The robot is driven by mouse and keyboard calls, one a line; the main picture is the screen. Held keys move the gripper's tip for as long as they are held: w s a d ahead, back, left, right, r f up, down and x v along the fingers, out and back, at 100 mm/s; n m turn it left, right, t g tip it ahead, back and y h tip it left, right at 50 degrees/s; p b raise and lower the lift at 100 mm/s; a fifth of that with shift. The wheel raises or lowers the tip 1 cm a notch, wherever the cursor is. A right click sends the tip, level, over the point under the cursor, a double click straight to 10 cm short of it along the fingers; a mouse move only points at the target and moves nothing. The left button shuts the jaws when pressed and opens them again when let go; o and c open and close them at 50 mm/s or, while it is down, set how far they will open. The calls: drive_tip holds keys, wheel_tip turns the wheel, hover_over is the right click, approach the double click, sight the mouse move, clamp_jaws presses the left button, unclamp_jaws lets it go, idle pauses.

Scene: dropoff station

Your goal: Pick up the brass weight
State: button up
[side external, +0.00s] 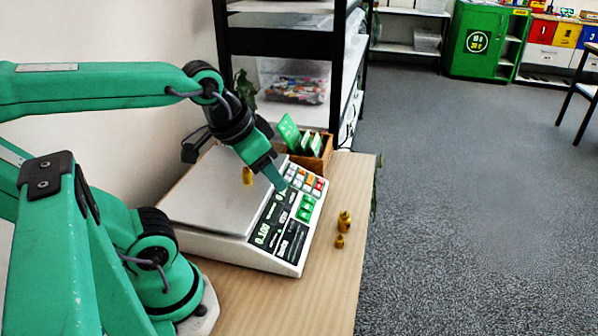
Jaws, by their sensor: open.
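A small brass weight (247,177) stands on the silver pan of a white scale (205,188), near the pan's right side. My gripper (263,172) is open and reaches down over the scale. A green finger shows just to the right of this weight, with its tip near the keypad. I cannot tell whether the finger touches the weight, and the other finger is not clearly visible. Two more brass weights stand on the wooden table right of the scale: a larger one (345,221) and a smaller one (339,241) in front of it.
A wooden box with green cards (318,153) stands behind the scale. A black-framed shelf (340,75) rises behind it, holding a clear bin (294,82). The table's right edge (368,230) is close to the two loose weights. The table front right is clear.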

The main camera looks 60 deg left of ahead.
drive_tip(key=w+a+f+n+g, duration=0.2)
drive_tip(key=w+a+g, duration=0.2)
drive_tip(key=a, duration=0.7)
drive_tip(key=n+g, duration=0.2)
hover_over(247, 169)
drive_tip(key=f, duration=0.4)
drive_tip(key=shift+s+a, duration=0.1)
drive_tip(key=shift+a, duration=0.1)
drive_tip(key=shift+f, duration=3.85)
clamp_jaws()
drive_tip(key=shift+r, duration=0.15)
drive_tip(key=shift+r, duration=0.45)
wheel_tip(247, 169, up, 3)
drive_tip(key=shift+d+r, duration=0.1)
drive_tip(key=w+d+r, duration=0.1)
drive_tip(key=d+r, duration=0.5)
drive_tip(key=d, duration=0.5)
drive_tip(key=shift+w+d+r, duration=0.25)
drive_tip(key=shift+w+r, duration=0.1)
drive_tip(key=shift+w, duration=0.05)
